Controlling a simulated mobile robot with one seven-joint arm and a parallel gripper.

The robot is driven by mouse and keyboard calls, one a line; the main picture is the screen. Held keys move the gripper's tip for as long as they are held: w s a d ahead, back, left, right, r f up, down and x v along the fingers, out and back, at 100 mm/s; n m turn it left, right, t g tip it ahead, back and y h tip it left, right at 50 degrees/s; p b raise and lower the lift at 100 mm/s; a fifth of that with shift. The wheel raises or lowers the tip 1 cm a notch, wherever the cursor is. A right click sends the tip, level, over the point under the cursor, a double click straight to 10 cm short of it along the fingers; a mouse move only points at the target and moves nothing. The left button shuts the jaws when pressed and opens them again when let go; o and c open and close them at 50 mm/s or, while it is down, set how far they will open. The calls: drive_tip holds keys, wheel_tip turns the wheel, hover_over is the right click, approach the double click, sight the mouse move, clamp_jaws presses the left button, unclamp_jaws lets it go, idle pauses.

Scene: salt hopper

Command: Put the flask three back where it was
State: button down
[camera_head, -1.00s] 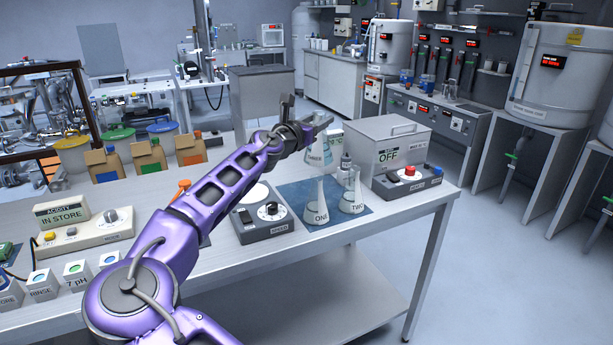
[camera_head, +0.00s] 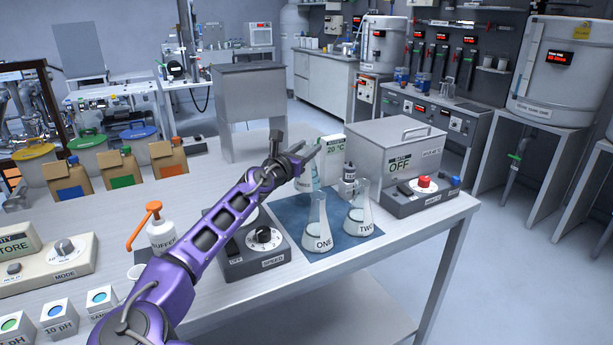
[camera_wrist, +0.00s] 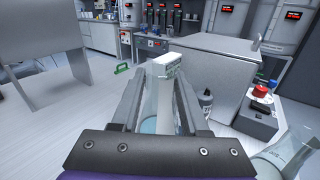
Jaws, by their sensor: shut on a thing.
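Flask three (camera_head: 313,178) is a clear conical flask with pale blue liquid, its label mostly hidden. My gripper (camera_head: 308,158) is shut on its upper part. In the wrist view the flask (camera_wrist: 152,108) stands between the two fingers of my gripper (camera_wrist: 158,88). It is roughly upright at the far left part of the blue mat (camera_head: 291,206), behind flask one. I cannot tell whether its base touches the mat. Flask one (camera_head: 318,225) and flask two (camera_head: 360,210) stand upright on the mat, nearer the front.
A white 20 °C display box (camera_head: 334,150) and a small dark-labelled bottle (camera_head: 349,175) stand close behind and right of flask three. The grey bath (camera_head: 392,150) with its control box (camera_head: 420,190) is to the right. A stirrer (camera_head: 262,243) is left of the mat.

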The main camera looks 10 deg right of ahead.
sight(307, 165)
drive_tip(key=shift+f+b, duration=0.3)
drive_tip(key=shift+f, duration=2.2)
drive_tip(key=shift+f, duration=0.1)
drive_tip(key=shift+c, duration=2)
unclamp_jaws()
drive_tip(key=v, duration=1.2)
